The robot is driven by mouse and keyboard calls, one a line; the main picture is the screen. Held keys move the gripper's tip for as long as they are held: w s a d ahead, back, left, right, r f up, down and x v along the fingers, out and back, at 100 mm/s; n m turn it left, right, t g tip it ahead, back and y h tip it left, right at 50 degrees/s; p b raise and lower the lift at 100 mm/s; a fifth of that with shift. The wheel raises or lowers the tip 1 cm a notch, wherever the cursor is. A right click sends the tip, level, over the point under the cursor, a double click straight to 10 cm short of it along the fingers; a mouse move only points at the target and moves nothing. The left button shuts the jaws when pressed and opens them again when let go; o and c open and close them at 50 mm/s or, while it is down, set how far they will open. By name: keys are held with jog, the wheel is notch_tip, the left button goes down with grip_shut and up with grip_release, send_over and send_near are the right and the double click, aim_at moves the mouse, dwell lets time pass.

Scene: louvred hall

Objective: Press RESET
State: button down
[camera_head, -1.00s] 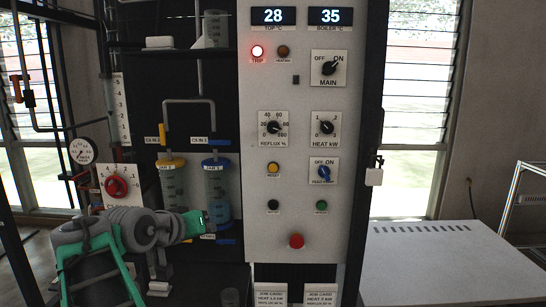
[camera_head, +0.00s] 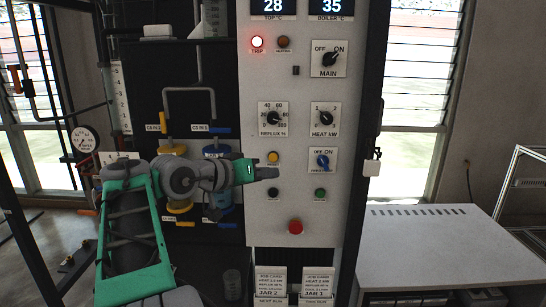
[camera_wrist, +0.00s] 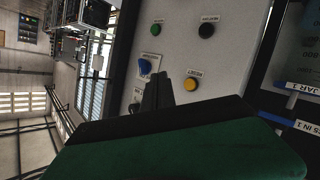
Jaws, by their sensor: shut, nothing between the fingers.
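I see no contact with the button.
The red TRIP lamp (camera_head: 257,42) is lit. A blue knob (camera_head: 322,161), black button (camera_head: 272,193), green button (camera_head: 320,194) and red button (camera_head: 295,227) are nearby. Two jars, one with a yellow lid (camera_head: 172,150), stand behind my arm. A white-topped bench (camera_head: 445,245) stands right.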

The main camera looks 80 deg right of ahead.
aim_at(273, 157)
jog(key=d+p, duration=0.1)
jog(key=d, duration=0.2)
jog(key=w+d+p, duration=0.1)
jog(key=d, duration=0.2)
jog(key=shift+w+d+p, duration=0.2)
jog(key=shift+d+p, duration=0.05)
jog(key=shift+p, duration=0.15)
jog(key=shift+d, duration=0.1)
dwell(1.5)
jog(key=shift+w+d+p, duration=0.15)
jog(key=shift+d+p, duration=0.15)
jog(key=shift+w+d, duration=0.1)
jog(key=shift+d, duration=0.25)
dwell(0.5)
dwell(0.3)
jog(key=shift+s+a, duration=0.2)
jog(key=shift+a, duration=0.55)
jog(key=shift+b, duration=0.3)
